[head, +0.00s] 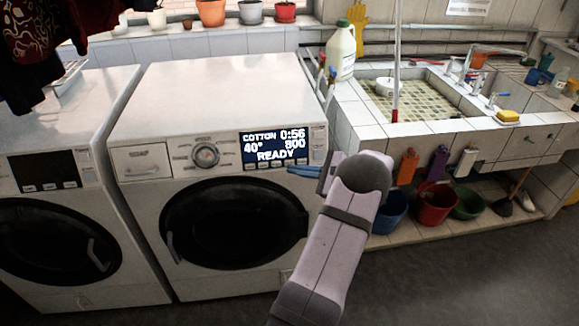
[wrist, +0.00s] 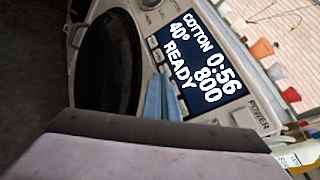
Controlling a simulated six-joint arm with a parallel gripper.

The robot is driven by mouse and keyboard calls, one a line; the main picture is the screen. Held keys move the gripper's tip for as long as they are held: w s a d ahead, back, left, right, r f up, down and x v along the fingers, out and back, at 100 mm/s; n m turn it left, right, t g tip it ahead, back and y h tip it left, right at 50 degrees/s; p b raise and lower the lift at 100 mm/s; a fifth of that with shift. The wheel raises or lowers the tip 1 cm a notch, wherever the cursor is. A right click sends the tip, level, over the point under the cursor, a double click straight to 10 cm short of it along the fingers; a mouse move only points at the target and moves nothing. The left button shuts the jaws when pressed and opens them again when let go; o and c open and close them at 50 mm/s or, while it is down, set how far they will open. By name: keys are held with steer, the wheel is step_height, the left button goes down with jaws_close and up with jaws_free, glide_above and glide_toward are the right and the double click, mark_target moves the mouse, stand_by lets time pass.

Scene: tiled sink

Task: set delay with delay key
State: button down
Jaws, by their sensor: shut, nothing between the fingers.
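The front-loading washing machine (head: 225,90) on the right has a dark display (head: 276,148) reading COTTON 0:56, 40°, 800 and READY. In the wrist view the same display (wrist: 200,62) appears rotated. A row of small keys (wrist: 153,45) runs along the display's lower edge, partly hidden by my fingers. Their labels are too small to read, so I cannot tell which is the delay key. My gripper (head: 291,170) has blue fingers, shut and empty, just below the display's right half. They also show in the wrist view (wrist: 160,92). Whether they touch the panel is unclear.
A programme dial (head: 205,155) sits left of the display. A POWER key (wrist: 243,118) lies beyond the display's end. A second machine (head: 50,170) stands at left. A tiled sink (head: 355,110) with a white jug (head: 341,52) stands at right, with buckets (head: 437,203) below.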

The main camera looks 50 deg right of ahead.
steer(key=shift+w+d+f+b, duration=0.35)
steer(key=shift+w+d, duration=0.35)
steer(key=shift+w+d, duration=0.1)
stand_by(1.7)
steer(key=shift+w+d+f+b, duration=0.1)
steer(key=shift+w+d+b, duration=0.05)
steer(key=shift+b, duration=0.15)
steer(key=shift+w+d+f, duration=0.1)
steer(key=shift+w+d, duration=0.15)
stand_by(0.9)
steer(key=shift+s+a, duration=0.1)
steer(key=shift+s+a+r, duration=0.25)
steer(key=shift+s+a, duration=0.15)
steer(key=shift+s, duration=0.05)
steer(key=shift+a+r, duration=0.1)
stand_by(0.5)
steer(key=shift+s+a+r+p, duration=0.35)
steer(key=shift+s+a+p, duration=0.1)
steer(key=shift+s+a, duration=0.4)
steer(key=shift+s+a+r+p, duration=0.35)
steer(key=shift+s+a+p, duration=0.1)
steer(key=shift+s+a, duration=0.35)
